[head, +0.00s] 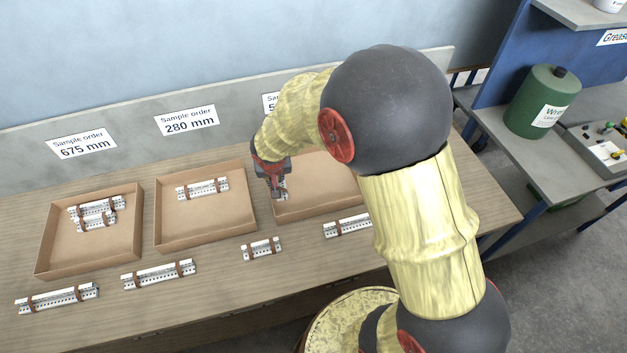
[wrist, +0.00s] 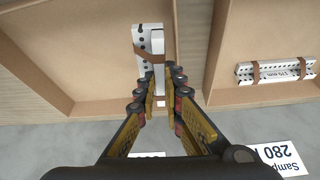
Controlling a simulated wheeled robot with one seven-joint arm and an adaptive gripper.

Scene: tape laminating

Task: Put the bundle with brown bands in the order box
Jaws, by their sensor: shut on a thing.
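My gripper (head: 278,192) is shut on a white perforated bundle with brown bands (wrist: 148,44). In the wrist view its fingers (wrist: 160,88) close on the near end of the bundle, and a brown band crosses it beyond the fingertips. The bundle is over the right-hand cardboard order box (head: 325,180), close to its left wall; I cannot tell whether it touches the floor of the box. My arm hides much of this box and most of its sign. The same box fills the left and middle of the wrist view (wrist: 70,45).
The left box (head: 52,245) holds banded bundles (head: 97,208). The middle box (head: 205,222) holds one bundle (head: 202,188). Several more banded bundles, such as this short one (head: 261,248), lie on the wooden table in front. A grey sign board (head: 130,160) stands behind the boxes.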

